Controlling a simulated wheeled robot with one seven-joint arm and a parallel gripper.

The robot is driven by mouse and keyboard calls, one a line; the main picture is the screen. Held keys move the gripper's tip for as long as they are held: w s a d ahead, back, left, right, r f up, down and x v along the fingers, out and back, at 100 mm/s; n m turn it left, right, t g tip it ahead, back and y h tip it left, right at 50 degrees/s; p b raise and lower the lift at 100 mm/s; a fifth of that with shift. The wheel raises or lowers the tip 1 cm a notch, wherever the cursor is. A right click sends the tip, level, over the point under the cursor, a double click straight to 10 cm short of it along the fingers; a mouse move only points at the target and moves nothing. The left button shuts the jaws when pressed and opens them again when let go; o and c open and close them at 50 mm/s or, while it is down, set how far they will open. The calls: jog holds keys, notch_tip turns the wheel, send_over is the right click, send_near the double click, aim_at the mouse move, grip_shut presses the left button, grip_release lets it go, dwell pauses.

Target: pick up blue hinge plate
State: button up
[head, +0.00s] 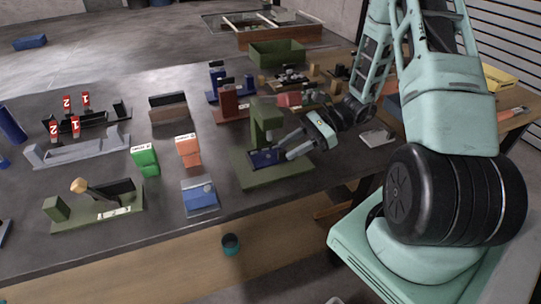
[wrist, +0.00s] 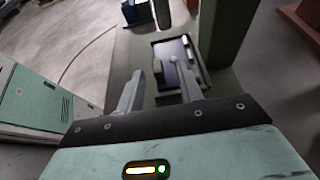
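The blue hinge plate (head: 264,158) lies on the base of a green press-like fixture (head: 267,120), below its upright. In the wrist view the plate (wrist: 172,72) looks dark blue, sits in a shallow dark frame and has small grey raised parts on it. My gripper (head: 288,152) reaches in from the right, its fingertips close beside the plate. In the wrist view my gripper (wrist: 160,82) has its two grey fingers spread apart, with the plate showing between and beyond them. I cannot tell whether a finger touches the plate.
The fixture's green upright (wrist: 228,35) stands close to the right finger. A blue-grey box (head: 200,197), an orange block (head: 188,151) and a green block (head: 146,160) stand to the left on the table. A green bin (head: 277,54) is at the back.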

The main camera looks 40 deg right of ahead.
aim_at(279, 151)
jog(key=shift+p+x, duration=0.3)
jog(key=shift+x, duration=1.65)
jog(key=shift+a+r, duration=0.1)
jog(key=shift+r, duration=0.05)
grip_shut()
jog(key=shift+r, duration=0.1)
